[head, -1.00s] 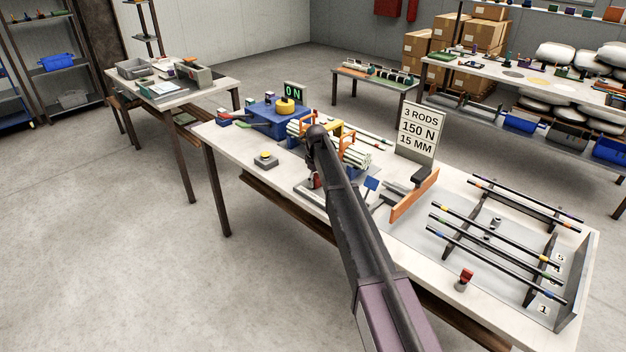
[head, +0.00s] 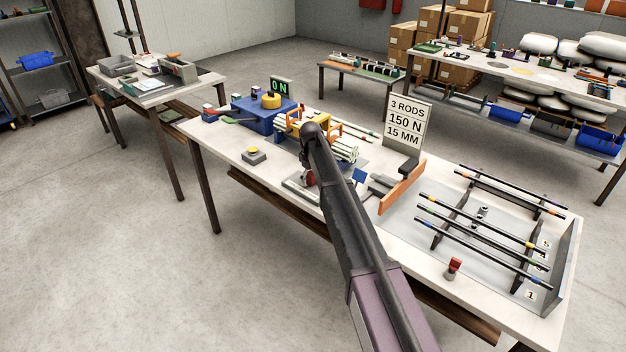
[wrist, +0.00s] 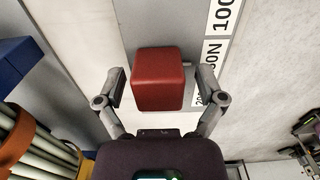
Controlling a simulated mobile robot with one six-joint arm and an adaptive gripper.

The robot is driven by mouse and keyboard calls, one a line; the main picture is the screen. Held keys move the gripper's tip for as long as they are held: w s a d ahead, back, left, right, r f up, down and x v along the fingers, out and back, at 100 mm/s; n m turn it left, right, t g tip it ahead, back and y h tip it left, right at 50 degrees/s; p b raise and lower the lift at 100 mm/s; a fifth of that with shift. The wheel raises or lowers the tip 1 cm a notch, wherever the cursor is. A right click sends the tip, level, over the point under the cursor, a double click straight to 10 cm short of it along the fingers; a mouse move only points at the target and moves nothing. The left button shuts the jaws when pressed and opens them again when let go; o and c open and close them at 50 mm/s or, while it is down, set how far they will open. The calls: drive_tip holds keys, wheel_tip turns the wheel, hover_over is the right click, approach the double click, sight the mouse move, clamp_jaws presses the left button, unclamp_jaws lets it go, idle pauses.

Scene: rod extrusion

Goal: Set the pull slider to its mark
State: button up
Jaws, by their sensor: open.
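The pull slider's red block handle (wrist: 158,80) sits in the middle of the wrist view on a grey track, beside a white scale strip (wrist: 215,55). The strip shows 100 at the top, a partly hidden label ending in "0N" beside the block, and part of a lower label. My gripper (wrist: 166,88) is open, with one finger on each side of the block and gaps visible. In the head view a bit of red (head: 309,178) shows beside my arm, which hides most of the slider. The sign (head: 406,123) reads 3 RODS, 150 N, 15 MM.
A blue machine (head: 262,115) with a display (head: 281,86) reading 0 N stands at the bench's far left. White rods (head: 343,150) in an orange-ended holder are close to my arm. A rack of dark rods (head: 480,235) fills the right end. A yellow button (head: 254,151) is near the front edge.

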sight(300, 177)
drive_tip(key=shift+w+a, duration=0.1)
drive_tip(key=shift+w, duration=0.05)
drive_tip(key=shift+w+a, duration=0.6)
drive_tip(key=shift+a, duration=0.05)
drive_tip(key=w+a, duration=0.2)
drive_tip(key=shift+a, duration=0.3)
drive_tip(key=shift+s+r+p, duration=0.15)
drive_tip(key=shift+r+p, duration=0.4)
drive_tip(key=shift+p, duration=0.05)
wheel_tip(300, 177, up, 13)
drive_tip(key=p, duration=1.3)
drive_tip(key=s+d+m, duration=0.3)
drive_tip(key=s+d, duration=0.8)
drive_tip(key=s, duration=0.3)
drive_tip(key=s+d+m, duration=0.4)
drive_tip(key=s+d, duration=0.7)
drive_tip(key=s, duration=0.3)
